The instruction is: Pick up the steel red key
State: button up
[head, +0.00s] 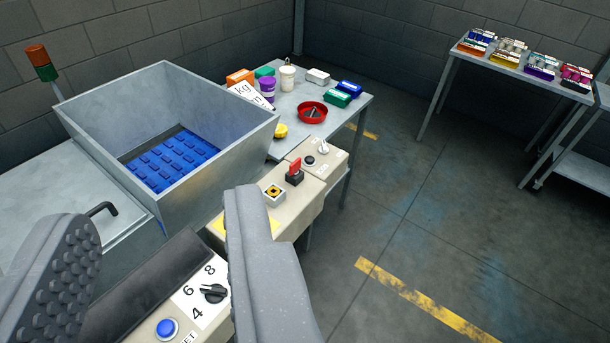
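The red key (295,166) stands upright in a dark switch on top of a beige control box (301,200), near the picture's centre. My gripper (165,235) is in the near left foreground, its two grey fingers spread wide apart. It is open and nothing shows between the fingers. The right finger reaches up just left of and nearer than the key, apart from it in the picture. The key's lower end is hidden in its switch.
A metal hopper (95,135) with a blue belt inside stands at left. A side table (340,122) behind the boxes holds a red bowl (312,112), cups and small boxes. A panel with a black dial (213,293) and blue button (167,328) lies below.

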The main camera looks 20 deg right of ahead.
aim_at(294, 168)
jog(key=u, duration=0.1)
jog(key=i, duration=0.9)
jog(key=z, duration=0.1)
